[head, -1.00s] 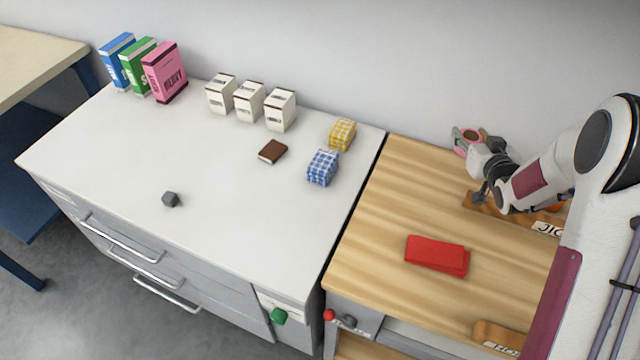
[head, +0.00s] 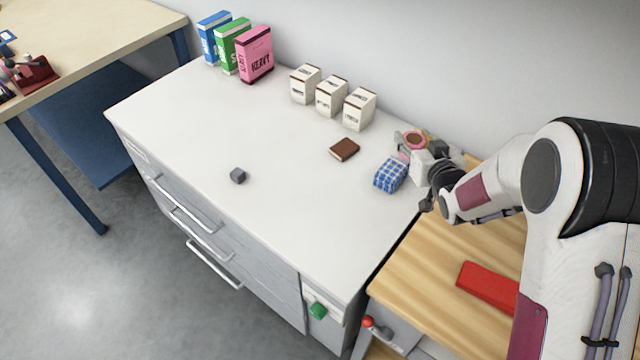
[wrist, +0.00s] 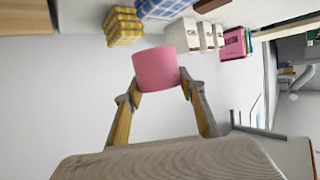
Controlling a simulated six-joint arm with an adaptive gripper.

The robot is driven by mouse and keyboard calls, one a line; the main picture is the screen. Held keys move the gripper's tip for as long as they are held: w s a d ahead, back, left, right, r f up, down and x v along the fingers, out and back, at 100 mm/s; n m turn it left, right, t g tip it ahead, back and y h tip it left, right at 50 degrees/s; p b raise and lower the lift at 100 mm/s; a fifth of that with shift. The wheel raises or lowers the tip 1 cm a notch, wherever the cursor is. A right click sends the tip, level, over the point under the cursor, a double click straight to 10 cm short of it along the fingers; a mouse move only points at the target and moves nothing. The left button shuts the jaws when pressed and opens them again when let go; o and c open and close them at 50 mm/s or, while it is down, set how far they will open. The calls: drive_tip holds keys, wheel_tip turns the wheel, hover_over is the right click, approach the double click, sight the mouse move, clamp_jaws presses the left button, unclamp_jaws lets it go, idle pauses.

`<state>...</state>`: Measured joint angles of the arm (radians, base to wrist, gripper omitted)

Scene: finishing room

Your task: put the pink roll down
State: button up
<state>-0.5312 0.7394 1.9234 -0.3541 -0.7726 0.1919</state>
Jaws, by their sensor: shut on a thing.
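The pink roll shows in the wrist view (wrist: 157,70), held between the two fingertips of my gripper (wrist: 160,82). My gripper is shut on it. In the head view the pink roll (head: 415,139) is at the far right end of the white worktop (head: 255,135), near the wall, with my gripper (head: 420,150) around it. It appears raised and tilted. In the head view the yellow checked packet is hidden behind my gripper.
A blue checked packet (head: 390,175) stands close by my gripper, with a yellow checked packet (wrist: 124,25) near it. A brown block (head: 344,149), three white cartons (head: 331,96) and a grey block (head: 238,176) are further left. The worktop's middle front is clear.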

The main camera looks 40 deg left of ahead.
drive_tip(key=s+a+n+g+y, duration=0.1)
drive_tip(key=s+a+n+g, duration=0.1)
drive_tip(key=s+a, duration=1.3)
drive_tip(key=shift+a+y, duration=0.3)
drive_tip(key=shift+a, duration=0.55)
drive_tip(key=shift+s, duration=0.1)
drive_tip(key=shift+f, duration=3.1)
drive_tip(key=shift+f, duration=1.85)
drive_tip(key=shift+f, duration=0.2)
